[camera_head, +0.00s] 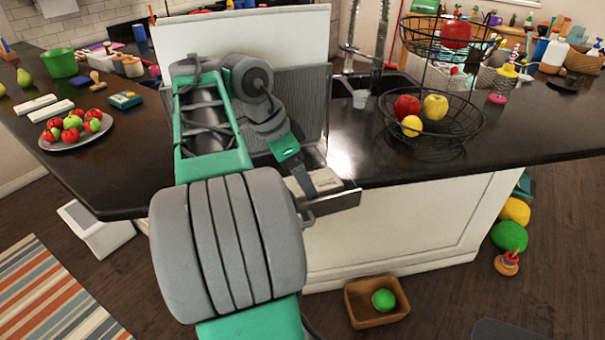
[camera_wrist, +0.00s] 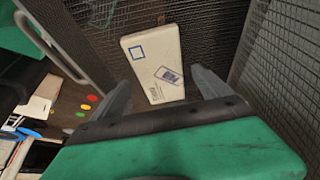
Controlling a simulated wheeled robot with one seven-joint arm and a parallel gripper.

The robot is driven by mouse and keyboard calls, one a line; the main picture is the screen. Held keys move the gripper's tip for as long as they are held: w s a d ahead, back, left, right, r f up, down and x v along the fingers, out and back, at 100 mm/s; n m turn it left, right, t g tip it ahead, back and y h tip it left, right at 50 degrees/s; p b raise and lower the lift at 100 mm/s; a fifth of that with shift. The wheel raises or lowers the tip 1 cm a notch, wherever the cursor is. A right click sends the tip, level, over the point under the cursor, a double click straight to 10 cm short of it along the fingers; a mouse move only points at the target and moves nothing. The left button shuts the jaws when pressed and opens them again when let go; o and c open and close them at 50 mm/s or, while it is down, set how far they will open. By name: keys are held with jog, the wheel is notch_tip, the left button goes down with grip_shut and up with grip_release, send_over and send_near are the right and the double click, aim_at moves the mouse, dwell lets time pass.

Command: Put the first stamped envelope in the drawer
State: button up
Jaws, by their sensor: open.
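A cream envelope (camera_wrist: 153,65) with a blue square outline and a dark printed stamp lies ahead of my gripper (camera_wrist: 163,90) in the wrist view. Its lower end shows between my two spread fingers. My gripper is open, with a finger on each side of the envelope; I cannot tell whether either touches it. In the head view, my gripper (camera_head: 303,180) is low at the counter's front edge, beside a pale flat piece that may be the envelope. A grey metallic front (camera_head: 332,203) there may be the drawer, but my arm hides much of it.
Dark mesh walls (camera_wrist: 280,70) stand close around the envelope. A grey mesh panel (camera_head: 305,95) stands behind my arm. A plate of fruit (camera_head: 75,143) is left, a wire fruit basket (camera_head: 470,130) right. A brown box (camera_head: 360,310) with a green ball sits on the floor.

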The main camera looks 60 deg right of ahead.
jog(key=p+v, duration=0.7)
jog(key=v, duration=0.4)
jog(key=w+a+f+n+t+h, duration=0.1)
jog(key=w+a+f+n+t, duration=0.1)
jog(key=w+a+n, duration=0.4)
jog(key=w+a+f+n+t, duration=0.4)
jog(key=w+a+n, duration=0.4)
jog(key=a+n, duration=0.45)
jog(key=a+f+n+y, duration=0.2)
jog(key=a+f+n, duration=0.1)
jog(key=a, duration=0.4)
jog(key=a+f+n+t+y, duration=0.1)
jog(key=a+f+n+y, duration=0.1)
jog(key=a+n, duration=0.3)
jog(key=a, duration=0.3)
jog(key=shift+s+a+f+t, duration=0.25)
jog(key=shift+f+t, duration=0.05)
jog(key=shift+f, duration=0.1)
